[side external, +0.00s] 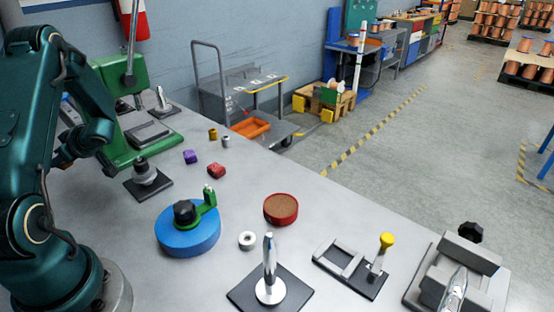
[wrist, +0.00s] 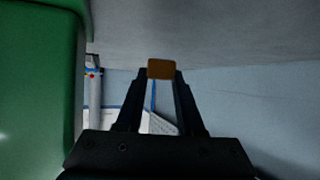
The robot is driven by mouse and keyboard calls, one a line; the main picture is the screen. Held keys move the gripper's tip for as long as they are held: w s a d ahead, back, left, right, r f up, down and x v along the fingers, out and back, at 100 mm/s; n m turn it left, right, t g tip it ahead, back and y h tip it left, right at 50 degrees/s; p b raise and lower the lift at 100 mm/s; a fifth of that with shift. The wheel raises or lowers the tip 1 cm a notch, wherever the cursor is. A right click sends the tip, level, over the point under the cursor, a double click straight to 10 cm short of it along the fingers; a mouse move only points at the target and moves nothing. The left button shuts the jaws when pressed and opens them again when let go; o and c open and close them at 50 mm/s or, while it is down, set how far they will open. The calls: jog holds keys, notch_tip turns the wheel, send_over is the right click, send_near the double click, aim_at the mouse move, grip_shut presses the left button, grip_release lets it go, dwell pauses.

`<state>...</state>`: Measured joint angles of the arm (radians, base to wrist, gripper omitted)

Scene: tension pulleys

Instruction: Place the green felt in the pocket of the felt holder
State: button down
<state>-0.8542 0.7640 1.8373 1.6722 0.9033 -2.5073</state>
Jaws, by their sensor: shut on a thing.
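My gripper (wrist: 160,80) shows in the wrist view, with its two dark fingers closed on a small brown block (wrist: 161,68) at their tips. The block looks brown, not green, and no separate green felt block shows in either view. In the side external view my arm is folded at the far left, and the fingertips are not clearly visible there. A grey rectangular open frame (side external: 340,259) on a dark plate with a yellow knob stands at the front right. It may be the felt holder, but I cannot be sure. My gripper is far from it.
A purple block (side external: 190,156) and a red block (side external: 216,170) lie mid-table. A blue disc (side external: 188,238), a red round tin (side external: 281,209), a white ring (side external: 247,240) and a metal spindle (side external: 269,275) stand nearer. A green machine (side external: 123,128) is close to my arm.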

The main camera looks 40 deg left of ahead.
aim_at(75, 181)
jog(key=shift+f, duration=2.1)
jog(key=shift+f, duration=0.15)
jog(key=c, duration=0.5)
grip_release()
